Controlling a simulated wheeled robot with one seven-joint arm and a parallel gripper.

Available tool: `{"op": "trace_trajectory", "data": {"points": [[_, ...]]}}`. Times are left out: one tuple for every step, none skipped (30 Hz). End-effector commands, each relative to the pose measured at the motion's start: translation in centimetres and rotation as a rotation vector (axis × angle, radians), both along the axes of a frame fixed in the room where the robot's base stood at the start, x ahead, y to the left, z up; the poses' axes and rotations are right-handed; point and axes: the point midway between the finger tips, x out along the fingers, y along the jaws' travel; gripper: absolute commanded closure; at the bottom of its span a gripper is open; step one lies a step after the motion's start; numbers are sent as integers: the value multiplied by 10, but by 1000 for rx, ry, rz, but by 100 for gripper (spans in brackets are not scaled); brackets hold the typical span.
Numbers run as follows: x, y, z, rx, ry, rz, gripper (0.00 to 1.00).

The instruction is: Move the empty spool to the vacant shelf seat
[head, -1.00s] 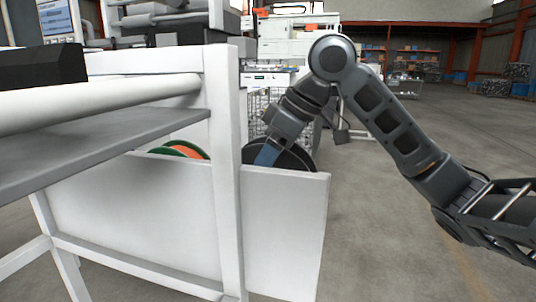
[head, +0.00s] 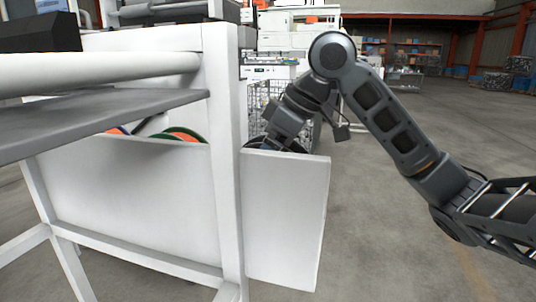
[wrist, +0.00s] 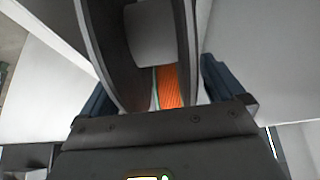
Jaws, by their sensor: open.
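An empty dark spool with a light grey hub (wrist: 152,35) fills the middle of the wrist view. Its two dark flanges (wrist: 93,50) stand between the blue fingers of my gripper (wrist: 155,98). The jaws are open around the flanges; I cannot tell whether either finger touches. In the head view only a dark sliver of the spool (head: 262,142) shows above the white panel (head: 285,215). My gripper's fingertips are hidden behind that panel there. The vacant shelf seat cannot be made out.
A green and orange spool (head: 186,136) and a partly hidden orange one (head: 118,131) sit behind the long white front panel (head: 130,205). A white post (head: 224,150) stands left of my gripper. A grey shelf (head: 90,120) juts in at left. Open floor lies right.

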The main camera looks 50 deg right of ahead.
Motion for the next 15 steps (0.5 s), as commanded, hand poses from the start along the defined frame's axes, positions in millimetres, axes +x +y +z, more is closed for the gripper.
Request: {"op": "trace_trajectory", "data": {"points": [[0,0,0,0,0,0,4],[0,0,0,0,0,0,4],[0,0,0,0,0,0,4],[0,0,-1,0,2,0,4],[0,0,-1,0,2,0,4],[-1,0,1,0,1,0,4],[-1,0,2,0,1,0,4],[-2,-1,5,0,1,0,4],[-4,-2,9,0,1,0,4],[-6,-2,12,-1,0,0,4],[-8,-3,16,-1,0,0,4],[-11,-4,22,-1,-1,0,4],[-13,-5,27,-1,-2,1,4],[-16,-6,31,-1,0,0,4],[-19,-7,37,-1,-1,0,4]]}}
